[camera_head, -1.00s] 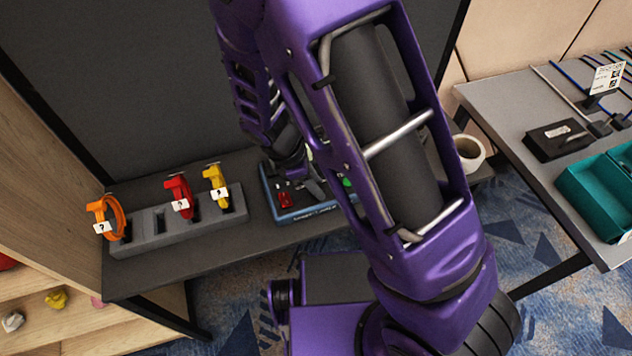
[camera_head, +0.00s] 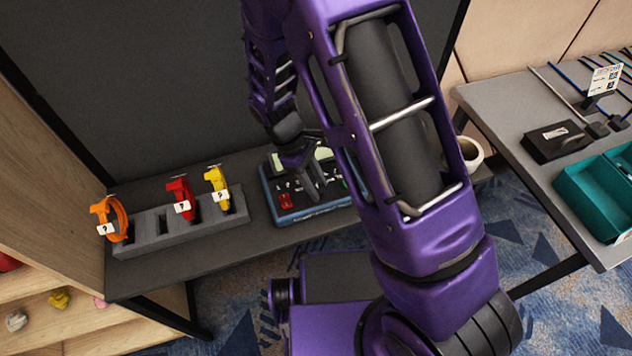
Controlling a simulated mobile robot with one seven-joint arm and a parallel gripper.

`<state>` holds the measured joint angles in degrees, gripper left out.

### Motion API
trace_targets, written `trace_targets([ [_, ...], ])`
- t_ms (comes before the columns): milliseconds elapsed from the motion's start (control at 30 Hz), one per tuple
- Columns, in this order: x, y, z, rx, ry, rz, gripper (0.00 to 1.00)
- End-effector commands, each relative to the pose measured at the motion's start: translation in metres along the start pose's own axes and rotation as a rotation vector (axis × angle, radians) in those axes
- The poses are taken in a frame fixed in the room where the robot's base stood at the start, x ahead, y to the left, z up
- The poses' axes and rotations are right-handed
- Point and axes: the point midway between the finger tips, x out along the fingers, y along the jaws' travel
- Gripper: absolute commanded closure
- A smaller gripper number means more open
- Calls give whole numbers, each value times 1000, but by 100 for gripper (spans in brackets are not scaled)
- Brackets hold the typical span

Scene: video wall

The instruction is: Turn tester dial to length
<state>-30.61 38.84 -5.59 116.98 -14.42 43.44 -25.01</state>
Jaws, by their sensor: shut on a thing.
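The tester (camera_head: 291,217) is a blue-edged box with a dark top on the grey bench. A pale screen shows at its back, a red part at its front left and a bit of green at its right. My gripper (camera_head: 314,188) points down over the middle of the tester's top, its fingers shut on the dial. The dial itself is hidden by the fingers, and its setting cannot be read. My purple arm covers the tester's right end.
A white roll (camera_head: 471,152) stands to the right. The right table holds a black box (camera_head: 555,142) and a teal tray (camera_head: 590,200).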

Motion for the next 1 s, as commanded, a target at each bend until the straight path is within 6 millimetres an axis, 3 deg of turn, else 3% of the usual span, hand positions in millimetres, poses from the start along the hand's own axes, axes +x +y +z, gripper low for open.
trace_targets([
  [500, -1, 4, 0, 419, 3, -173, 100],
  [1000, 0, 4, 0, 599, 3, -247, 100],
])
